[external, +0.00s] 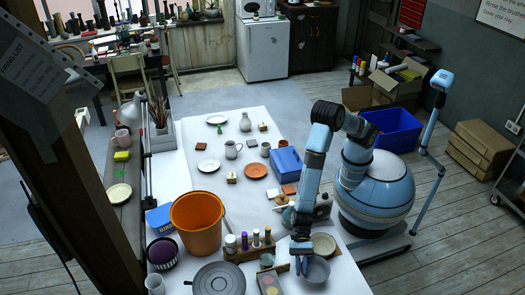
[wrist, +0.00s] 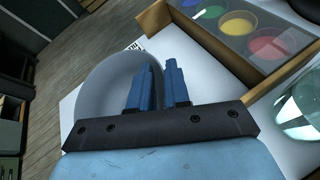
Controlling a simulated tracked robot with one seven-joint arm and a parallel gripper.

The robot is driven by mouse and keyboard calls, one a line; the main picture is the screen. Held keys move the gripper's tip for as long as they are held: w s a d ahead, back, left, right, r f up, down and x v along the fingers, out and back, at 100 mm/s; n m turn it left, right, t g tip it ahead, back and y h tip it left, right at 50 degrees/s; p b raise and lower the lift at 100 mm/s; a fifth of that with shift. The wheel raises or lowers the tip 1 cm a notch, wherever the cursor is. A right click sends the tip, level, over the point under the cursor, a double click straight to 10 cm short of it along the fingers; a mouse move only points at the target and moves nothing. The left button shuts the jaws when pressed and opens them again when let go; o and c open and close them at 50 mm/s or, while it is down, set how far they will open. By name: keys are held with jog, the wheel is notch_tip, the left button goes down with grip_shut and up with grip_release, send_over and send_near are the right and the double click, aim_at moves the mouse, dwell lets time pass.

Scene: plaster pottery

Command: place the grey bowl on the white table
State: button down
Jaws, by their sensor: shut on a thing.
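The grey bowl (external: 317,271) is at the front right end of the white table (external: 345,277), under my gripper. My gripper (external: 302,264) is at the bowl's left side and shut on its rim. In the wrist view the bowl (wrist: 95,85) is at the left, and the blue fingers of my gripper (wrist: 163,85) sit at its right wall. One finger is inside the bowl and the other outside. I cannot tell whether the bowl touches the tabletop.
A paint box (external: 270,284) stands just left of the bowl; it also shows in the wrist view (wrist: 235,30). A clear glass (wrist: 300,105) is at the right there. A cream plate (external: 323,243) lies behind the bowl. Several bottles stand in a wooden rack (external: 248,249).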

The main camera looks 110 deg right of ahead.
jog(key=shift+f, duration=1.25)
jog(key=shift+f, duration=0.1)
jog(key=c, duration=1.1)
grip_release()
jog(key=v, duration=0.3)
jog(key=shift+d, duration=0.15)
notch_tip(320, 180, up, 7)
